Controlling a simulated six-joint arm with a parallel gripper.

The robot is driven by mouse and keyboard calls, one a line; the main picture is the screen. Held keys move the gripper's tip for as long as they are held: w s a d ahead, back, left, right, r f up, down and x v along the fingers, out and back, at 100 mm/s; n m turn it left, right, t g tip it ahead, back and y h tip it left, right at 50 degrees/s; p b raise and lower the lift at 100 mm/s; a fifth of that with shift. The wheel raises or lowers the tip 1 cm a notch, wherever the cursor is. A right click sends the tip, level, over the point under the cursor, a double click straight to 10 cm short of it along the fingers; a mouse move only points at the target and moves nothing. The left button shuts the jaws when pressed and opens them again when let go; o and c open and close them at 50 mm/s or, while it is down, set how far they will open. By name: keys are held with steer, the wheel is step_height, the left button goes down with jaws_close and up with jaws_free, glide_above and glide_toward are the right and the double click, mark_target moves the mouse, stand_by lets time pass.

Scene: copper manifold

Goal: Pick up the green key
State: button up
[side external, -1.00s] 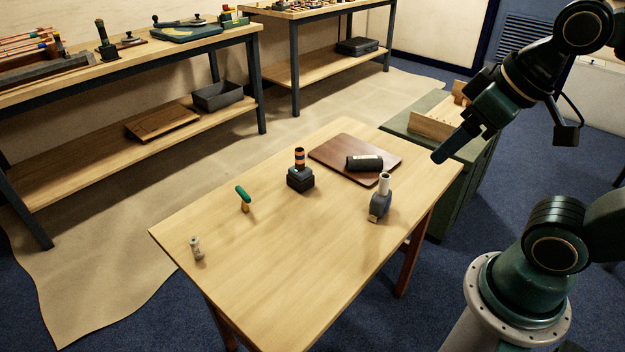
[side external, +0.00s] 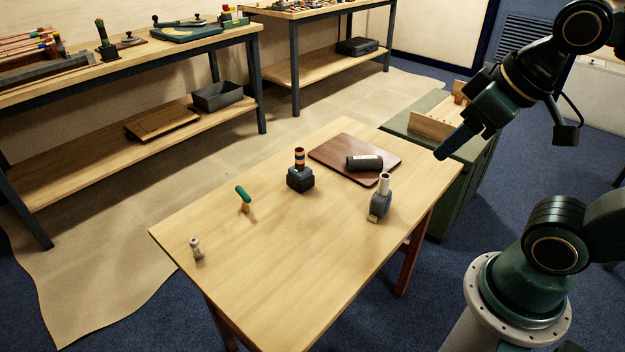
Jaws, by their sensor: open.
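The green key (side external: 243,195) stands on the wooden table (side external: 255,270), left of the middle. It has a green rounded top and a tan lower part, and it looks slightly tilted. My gripper (side external: 442,154) is high at the right, above the table's right edge and far from the key. It is open and nothing shows in it. The fingers are seen nearly edge-on, so the gap between them is hidden.
A dark block with a striped post (side external: 300,178) stands right of the key. A brown board (side external: 338,155) bears a black cylinder (side external: 364,163). A grey piece with a pale tube (side external: 380,200) stands near the right edge. A small grey cylinder (side external: 196,248) stands at front left.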

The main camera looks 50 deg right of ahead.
steer(key=m+y, duration=0.1)
steer(key=m, duration=0.2)
glide_above(242, 190)
steer(key=s+d, duration=0.1)
steer(key=s, duration=0.4)
step_height(242, 190, down, 22)
steer(key=shift+w+r+g, duration=0.15)
steer(key=shift+w+g, duration=0.1)
steer(key=shift+g, duration=0.15)
steer(key=shift+x, duration=4.25)
